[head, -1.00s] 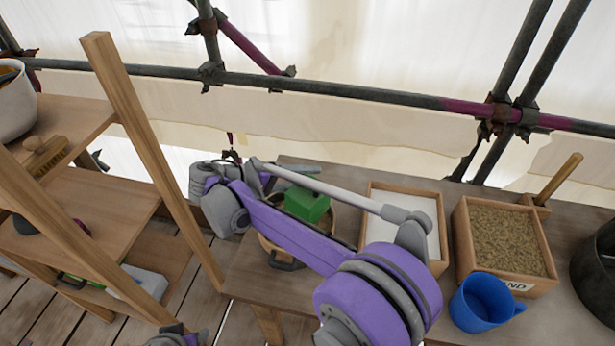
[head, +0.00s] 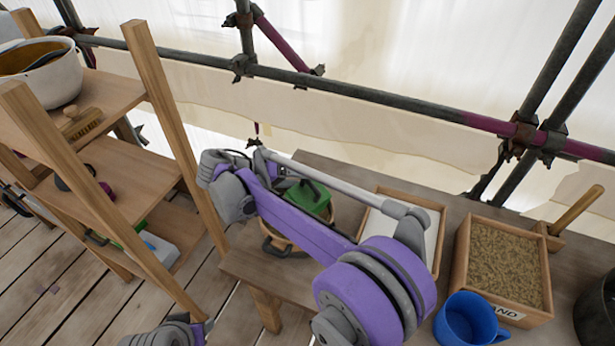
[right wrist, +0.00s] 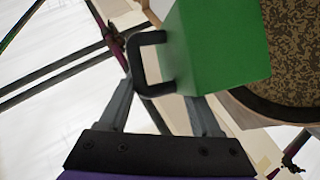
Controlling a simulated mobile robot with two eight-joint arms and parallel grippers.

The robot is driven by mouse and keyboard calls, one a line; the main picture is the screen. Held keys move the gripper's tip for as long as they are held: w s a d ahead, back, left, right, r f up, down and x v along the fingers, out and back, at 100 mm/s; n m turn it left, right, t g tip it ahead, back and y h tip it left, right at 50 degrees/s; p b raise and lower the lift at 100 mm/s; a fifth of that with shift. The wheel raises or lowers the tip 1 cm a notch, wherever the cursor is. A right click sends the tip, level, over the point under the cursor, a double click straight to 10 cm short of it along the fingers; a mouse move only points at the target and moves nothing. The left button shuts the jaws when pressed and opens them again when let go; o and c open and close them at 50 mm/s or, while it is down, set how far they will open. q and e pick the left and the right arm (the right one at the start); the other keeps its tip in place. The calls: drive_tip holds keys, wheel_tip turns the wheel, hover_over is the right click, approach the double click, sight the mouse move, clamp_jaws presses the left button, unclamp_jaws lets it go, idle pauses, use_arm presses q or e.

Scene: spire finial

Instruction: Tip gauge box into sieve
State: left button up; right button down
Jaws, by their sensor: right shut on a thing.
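The green gauge box (head: 312,197) is in my right gripper, over or beside the round wooden-rimmed sieve (head: 283,243) on the bench. In the right wrist view the box (right wrist: 225,45) fills the upper middle, and its black handle (right wrist: 140,62) lies between the fingers of my right gripper (right wrist: 160,85). The box looks tilted. Its contents are hidden. The sieve's rim (right wrist: 248,108) and speckled brown inside show beside the box; I cannot tell mesh from material. My right arm hides part of the sieve in the head view.
A white-filled wooden tray (head: 437,222), a sand box (head: 461,270) and a blue jug (head: 468,322) stand right on the bench. Wooden shelves (head: 120,180) with a white pot (head: 62,85) and a brush (head: 82,123) are at left. Scaffold tubes run behind.

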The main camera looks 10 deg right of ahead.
sight(324, 201)
drive_tip(key=shift+s+d+f+m+t+y, duration=0.1)
drive_tip(key=shift+s+d+m+t+y, duration=0.2)
drive_tip(key=shift+s+m, duration=0.1)
drive_tip(key=s+f+m+t+y, duration=0.1)
drive_tip(key=s+d+f+m+t+y, duration=0.1)
drive_tip(key=m+t, duration=0.1)
drive_tip(key=s+d+f+m+t+y+b, duration=0.1)
drive_tip(key=shift+s+t, duration=0.3)
drive_tip(key=shift+s, duration=0.1)
drive_tip(key=shift+s+d+r+m+t+y+p, duration=0.15)
drive_tip(key=shift+m+t+y+p, duration=0.1)
drive_tip(key=shift+m+t, duration=0.25)
drive_tip(key=shift+s+a+r+m+t+y+p, duration=0.15)
drive_tip(key=shift+m+t+y, duration=0.1)
drive_tip(key=shift+m+t, duration=0.2)
drive_tip(key=shift+w+m+t, duration=0.3)
drive_tip(key=shift+m+t, duration=0.25)
drive_tip(key=shift+m, duration=0.1)
drive_tip(key=shift+s, duration=0.1)
drive_tip(key=shift+d+y, duration=0.1)
drive_tip(key=shift+y, duration=0.2)
